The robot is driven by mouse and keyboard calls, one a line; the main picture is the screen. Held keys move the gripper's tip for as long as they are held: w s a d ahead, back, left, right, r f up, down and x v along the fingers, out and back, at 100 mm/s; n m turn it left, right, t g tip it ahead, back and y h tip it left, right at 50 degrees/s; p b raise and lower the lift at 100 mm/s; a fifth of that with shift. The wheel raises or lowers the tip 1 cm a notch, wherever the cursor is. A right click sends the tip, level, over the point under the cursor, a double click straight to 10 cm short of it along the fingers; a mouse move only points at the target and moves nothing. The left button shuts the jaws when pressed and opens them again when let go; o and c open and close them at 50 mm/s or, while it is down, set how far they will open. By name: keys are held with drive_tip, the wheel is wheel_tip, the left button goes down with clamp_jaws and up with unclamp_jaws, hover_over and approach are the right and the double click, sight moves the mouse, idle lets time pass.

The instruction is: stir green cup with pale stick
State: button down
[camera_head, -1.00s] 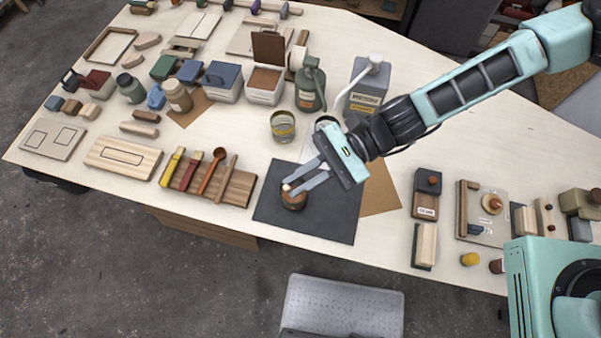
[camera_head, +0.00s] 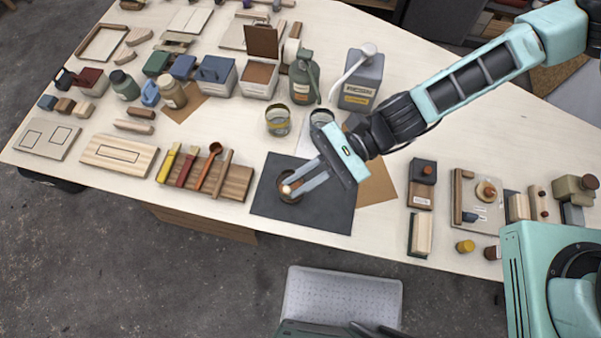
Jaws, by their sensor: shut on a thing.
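My gripper (camera_head: 294,186) reaches in from the right over the dark mat (camera_head: 310,213). Its fingers are shut on a small pale piece, which looks like the top end of the pale stick (camera_head: 286,189). That end shows above the opening of a small round cup (camera_head: 291,199) on the mat. The cup looks brown or dark from here, and I cannot make out green on it. The fingers cover part of the cup. The stick's lower part is hidden, so its depth in the cup cannot be seen.
A wooden rack of tools (camera_head: 235,183) lies left of the mat. A brown sheet (camera_head: 378,184) lies right of it. The table's front edge is close.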

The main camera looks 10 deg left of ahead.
drive_tip(key=shift+s+d+r, duration=0.2)
drive_tip(key=shift+s+d, duration=0.3)
drive_tip(key=shift+s, duration=0.25)
drive_tip(key=shift+s+d+r, duration=0.2)
drive_tip(key=shift+s+d, duration=0.25)
drive_tip(key=shift+s, duration=0.3)
drive_tip(key=shift+s+d+r, duration=0.2)
drive_tip(key=shift+s+d, duration=0.3)
drive_tip(key=shift+s, duration=0.25)
idle(1.7)
